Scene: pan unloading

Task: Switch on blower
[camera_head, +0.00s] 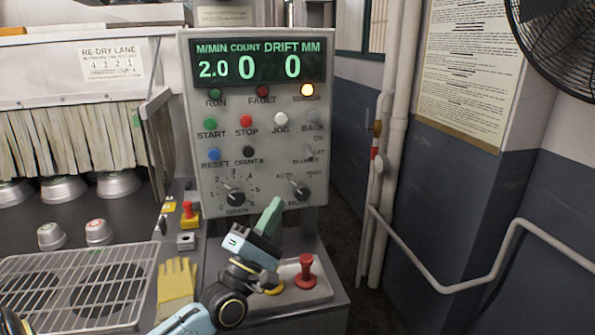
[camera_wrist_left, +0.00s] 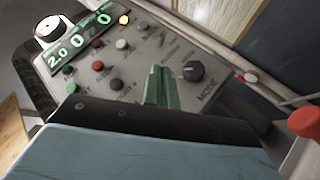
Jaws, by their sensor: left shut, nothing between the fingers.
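The grey control panel (camera_head: 265,180) stands upright with a lit display (camera_head: 258,64) reading 2.0, 0 and 0. The blower toggle switch (camera_head: 311,154) is on its right side, above the black mode knob (camera_head: 299,191). The switch's position is too small to tell. My left gripper (camera_head: 275,205), with green fingers, is shut and empty, in front of the panel's lower part, left of and below the switch. In the left wrist view its fingers (camera_wrist_left: 158,85) point at the panel beside the mode knob (camera_wrist_left: 193,70); I cannot make out the switch there. My right gripper is not in view.
A yellow glove (camera_head: 176,281) and wire rack (camera_head: 75,290) lie to the left. A white pipe rail (camera_head: 440,280) and fan (camera_head: 560,40) are right. Space before the switch looks clear.

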